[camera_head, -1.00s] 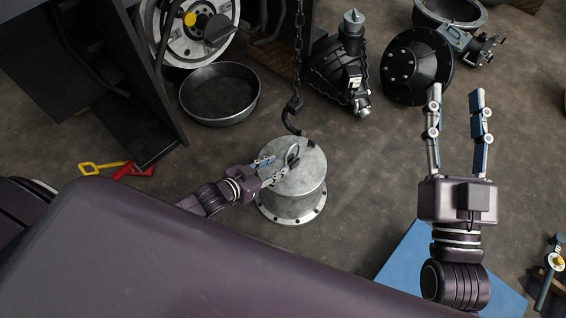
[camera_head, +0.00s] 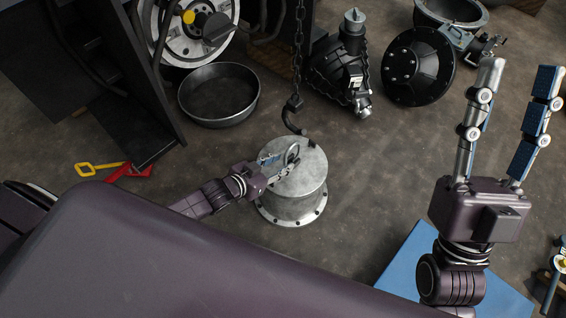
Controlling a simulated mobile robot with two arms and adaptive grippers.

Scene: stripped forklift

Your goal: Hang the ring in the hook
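A dark hook (camera_head: 291,122) hangs from a chain (camera_head: 298,50) just above and behind a grey metal cylinder (camera_head: 294,195). The metal ring (camera_head: 293,154) stands upright at the cylinder's top, below the hook and apart from it in the picture. My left gripper (camera_head: 279,160) reaches in from the left with its fingertips at the ring. The fingers are small here, and I cannot tell whether they are closed on it. My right gripper (camera_head: 518,82) is raised at the right, open and empty, away from the ring and hook.
A round dark pan (camera_head: 220,95) and a wheel (camera_head: 190,30) are at the back left. Black machine parts (camera_head: 340,65) and a black domed part (camera_head: 418,66) lie behind. A blue board (camera_head: 405,265) is at lower right. The floor right of the cylinder is clear.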

